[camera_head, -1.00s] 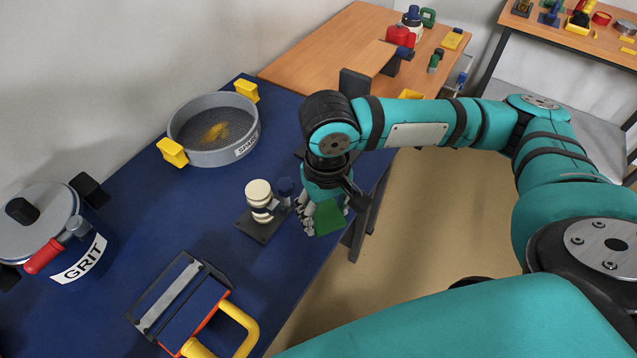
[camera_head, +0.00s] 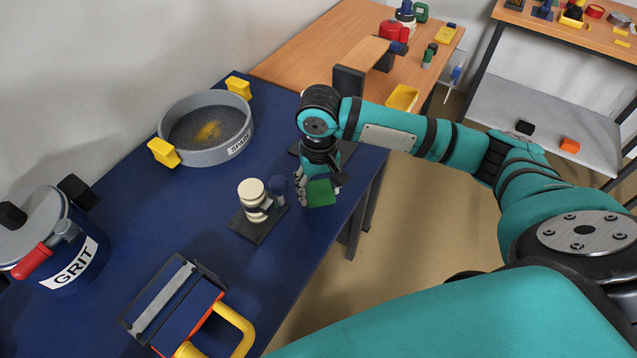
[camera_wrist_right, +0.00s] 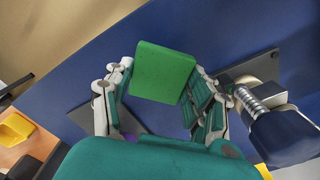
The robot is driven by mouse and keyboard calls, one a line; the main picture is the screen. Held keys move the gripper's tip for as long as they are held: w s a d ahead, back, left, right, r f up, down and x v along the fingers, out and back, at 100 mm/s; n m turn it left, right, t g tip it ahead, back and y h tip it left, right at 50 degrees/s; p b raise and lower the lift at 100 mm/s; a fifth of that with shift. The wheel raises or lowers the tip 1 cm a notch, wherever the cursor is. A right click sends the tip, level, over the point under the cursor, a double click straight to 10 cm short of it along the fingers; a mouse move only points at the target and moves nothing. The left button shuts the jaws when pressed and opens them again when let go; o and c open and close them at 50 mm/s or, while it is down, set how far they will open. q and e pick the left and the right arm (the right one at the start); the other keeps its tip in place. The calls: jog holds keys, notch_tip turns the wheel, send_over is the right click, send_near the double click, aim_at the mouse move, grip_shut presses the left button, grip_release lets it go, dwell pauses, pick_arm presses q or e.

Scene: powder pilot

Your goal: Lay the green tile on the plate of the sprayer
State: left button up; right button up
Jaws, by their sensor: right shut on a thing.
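The green tile (camera_head: 320,192) is held in my right gripper (camera_head: 318,184), above the blue table (camera_head: 130,215) near its right edge. In the right wrist view the tile (camera_wrist_right: 165,73) sits between the fingers of the gripper (camera_wrist_right: 160,88), which are shut on it. Left of the gripper in the head view stands a small device with a cream top (camera_head: 252,190), a dark blue knob and a dark base plate (camera_head: 250,230); it may be the sprayer. Another dark plate (camera_head: 297,150) lies partly hidden behind the gripper. My left gripper is not in view.
A round sieve (camera_head: 205,150) with yellow handles stands at the back of the blue table. A pot labelled GRIT (camera_head: 75,262) is at the left, and a tool with a yellow handle (camera_head: 240,335) is at the front. A wooden table (camera_head: 300,70) adjoins behind.

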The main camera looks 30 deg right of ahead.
aim_at(318, 186)
jog(key=w, duration=0.1)
jog(key=w+d, duration=0.1)
jog(key=w, duration=0.1)
jog(key=shift+w+d+f, duration=0.1)
jog(key=shift+d+f, duration=0.05)
jog(key=shift+d, duration=0.1)
jog(key=shift+f, duration=1.75)
jog(key=shift+f+p, duration=0.1)
jog(key=shift+p, duration=0.2)
jog(key=o, duration=1.2)
notch_tip(318, 186, up, 12)
